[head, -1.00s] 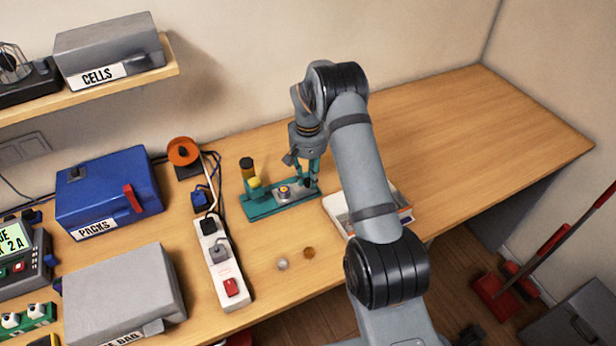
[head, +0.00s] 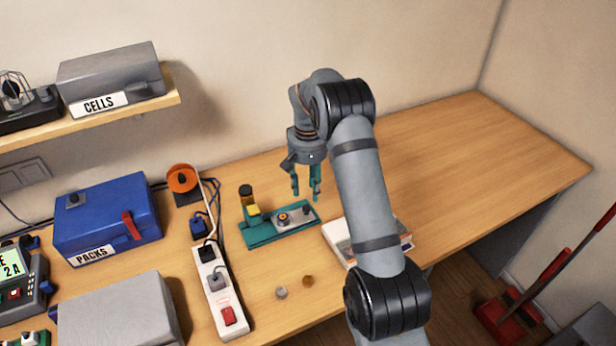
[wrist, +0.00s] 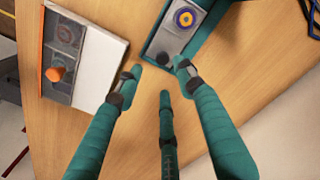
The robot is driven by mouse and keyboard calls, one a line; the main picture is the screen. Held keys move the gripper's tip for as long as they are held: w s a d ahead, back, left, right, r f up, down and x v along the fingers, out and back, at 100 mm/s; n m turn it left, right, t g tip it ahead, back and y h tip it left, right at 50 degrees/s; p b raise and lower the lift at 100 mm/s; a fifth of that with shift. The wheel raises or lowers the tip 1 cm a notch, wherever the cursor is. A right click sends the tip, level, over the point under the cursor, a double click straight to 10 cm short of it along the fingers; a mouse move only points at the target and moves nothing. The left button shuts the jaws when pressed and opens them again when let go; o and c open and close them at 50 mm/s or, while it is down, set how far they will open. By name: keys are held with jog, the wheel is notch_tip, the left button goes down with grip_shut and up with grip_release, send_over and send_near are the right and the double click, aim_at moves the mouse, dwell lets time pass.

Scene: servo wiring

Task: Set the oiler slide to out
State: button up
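A teal oiler fixture (head: 270,236) lies on the bench, with a dark-capped yellow bottle (head: 248,198) at its left end. A grey plate (head: 293,217), seemingly the slide, sits on it. The plate carries a ringed orange and purple disc (wrist: 186,17) and a dark knob (wrist: 163,59) at its right end in the head view. My gripper (head: 306,190) is above the knob end, its teal fingers spread and nothing between them. In the wrist view my open gripper (wrist: 158,78) has fingertips near the knob in the picture, apart from it in the head view.
A white case (head: 340,240) stands right of the fixture, partly behind my arm; its orange knob (wrist: 55,74) shows in the wrist view. A power strip (head: 215,290) lies to the left. The right bench is clear.

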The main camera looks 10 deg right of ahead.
jog(key=shift+r, duration=2.4)
jog(key=shift+f, duration=0.1)
